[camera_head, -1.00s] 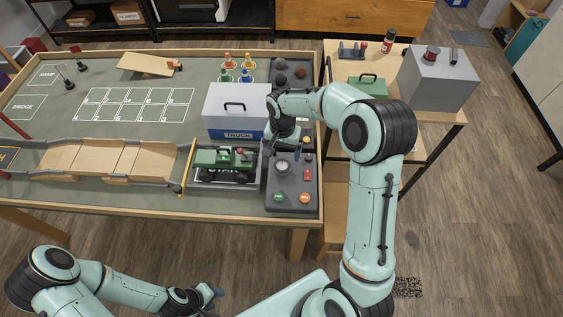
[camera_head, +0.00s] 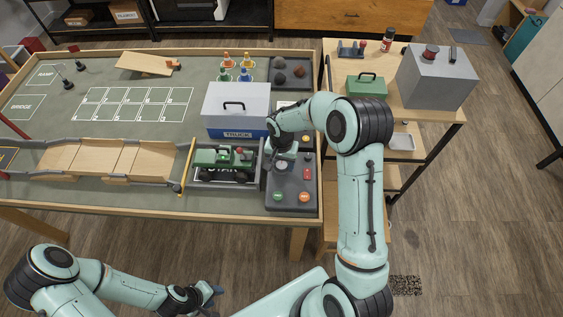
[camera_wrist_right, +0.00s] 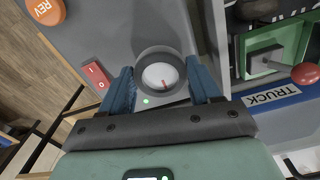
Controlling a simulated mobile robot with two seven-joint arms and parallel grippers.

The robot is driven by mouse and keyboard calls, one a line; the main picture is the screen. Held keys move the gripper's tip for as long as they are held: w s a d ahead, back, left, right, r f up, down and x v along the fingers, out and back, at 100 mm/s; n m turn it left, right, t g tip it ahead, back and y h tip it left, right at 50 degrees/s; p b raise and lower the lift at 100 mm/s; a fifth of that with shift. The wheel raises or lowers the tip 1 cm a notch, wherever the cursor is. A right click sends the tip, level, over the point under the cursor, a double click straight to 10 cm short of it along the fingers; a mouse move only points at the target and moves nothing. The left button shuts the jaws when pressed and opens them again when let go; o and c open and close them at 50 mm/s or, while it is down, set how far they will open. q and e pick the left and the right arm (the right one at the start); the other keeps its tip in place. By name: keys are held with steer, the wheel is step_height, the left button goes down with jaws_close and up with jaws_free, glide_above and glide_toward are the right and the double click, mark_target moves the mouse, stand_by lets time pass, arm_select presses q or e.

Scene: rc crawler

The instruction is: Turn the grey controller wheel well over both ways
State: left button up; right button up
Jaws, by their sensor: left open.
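The controller wheel (camera_wrist_right: 160,75) is a round grey-white knob with a red mark, set in a dark ring on the grey control panel (camera_wrist_right: 110,30). In the head view the wheel (camera_head: 281,165) is partly covered by my right gripper (camera_head: 281,159). My left gripper (camera_head: 212,291) is open and empty in front of the table.
An orange REV button (camera_wrist_right: 45,10) and a red rocker switch (camera_wrist_right: 96,74) are on the panel. The green truck (camera_head: 225,160) stands left of the panel. A white-and-blue TRUCK box (camera_head: 235,103) stands behind the truck.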

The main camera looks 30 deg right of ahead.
mark_target(282, 164)
arm_select(q)
steer(key=shift+s, duration=0.15)
arm_select(e)
steer(key=shift+n, duration=0.3)
steer(key=n, duration=0.3)
steer(key=shift+b, duration=0.4)
arm_select(q)
steer(key=shift+s+f, duration=0.7)
steer(key=shift+s, duration=0.05)
arm_select(e)
steer(key=shift+n, duration=2.1)
steer(key=shift+r, duration=0.1)
steer(key=o, duration=1.1)
steer(key=shift+c, duration=0.2)
arm_select(q)
steer(key=shift+w+r, duration=0.2)
steer(key=shift+w, duration=0.05)
arm_select(e)
step_height(282, 164, up, 13)
steer(key=shift+r, duration=0.15)
